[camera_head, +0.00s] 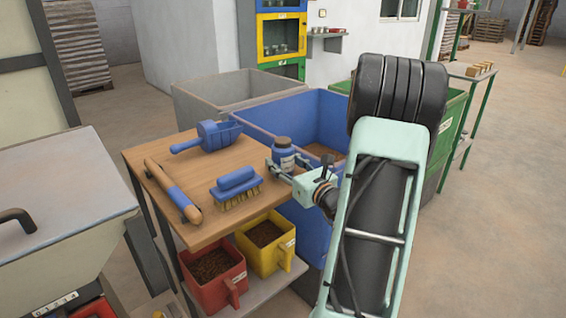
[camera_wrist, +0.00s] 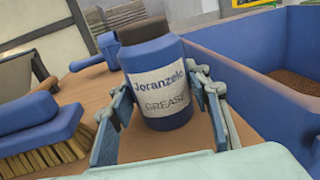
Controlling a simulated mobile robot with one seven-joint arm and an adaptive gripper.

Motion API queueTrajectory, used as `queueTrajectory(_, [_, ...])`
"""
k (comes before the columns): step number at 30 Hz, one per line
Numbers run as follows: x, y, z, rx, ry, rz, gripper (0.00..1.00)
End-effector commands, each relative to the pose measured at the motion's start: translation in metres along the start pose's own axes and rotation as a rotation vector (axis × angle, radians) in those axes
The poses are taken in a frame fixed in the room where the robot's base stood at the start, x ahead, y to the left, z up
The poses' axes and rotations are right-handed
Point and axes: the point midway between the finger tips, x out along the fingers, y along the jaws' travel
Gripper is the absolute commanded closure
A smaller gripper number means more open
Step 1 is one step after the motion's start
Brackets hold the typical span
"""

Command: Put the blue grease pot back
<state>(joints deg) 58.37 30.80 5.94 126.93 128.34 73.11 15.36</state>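The blue grease pot (camera_head: 283,152) has a dark lid and a white label reading "Joranzelo GREASE" in the wrist view (camera_wrist: 160,80). It is upright at the right corner of the wooden table top (camera_head: 180,158). I cannot tell whether its base rests on the wood or is just above it. My gripper (camera_head: 286,170) reaches in from the right, level and low. In the wrist view its two fingers (camera_wrist: 162,105) stand one on each side of the pot, close to its sides. Whether they press on it is not clear.
On the table lie a blue brush (camera_head: 237,184), a blue scoop (camera_head: 208,136) and a blue-handled tool (camera_head: 172,190). Red (camera_head: 215,280) and yellow (camera_head: 265,245) tubs stand on the shelf below. A blue bin (camera_head: 310,108) adjoins the table's far right side.

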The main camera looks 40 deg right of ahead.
Motion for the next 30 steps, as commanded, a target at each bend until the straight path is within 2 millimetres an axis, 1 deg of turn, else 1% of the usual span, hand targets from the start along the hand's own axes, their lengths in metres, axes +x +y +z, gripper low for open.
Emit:
queueTrajectory(1, [0.000,0.000,-0.001,0.000,0.000,0.000,0.51])
queueTrajectory(4, [0.000,0.000,0.000,0.000,0.000,0.000,0.40])
queueTrajectory(5, [0.000,0.000,0.000,0.000,0.000,0.000,0.38])
queueTrajectory(13, [0.000,0.000,0.001,0.000,0.000,0.000,0.38])
queueTrajectory(16, [0.000,0.000,0.006,0.000,0.000,0.000,0.38])
queueTrajectory(20, [-0.021,-0.001,0.004,0.002,0.002,-0.004,0.38])
queueTrajectory(27, [-0.075,-0.002,0.004,0.001,0.003,-0.005,0.38])
queueTrajectory(30, [-0.094,0.000,0.004,0.003,0.002,-0.003,0.38])
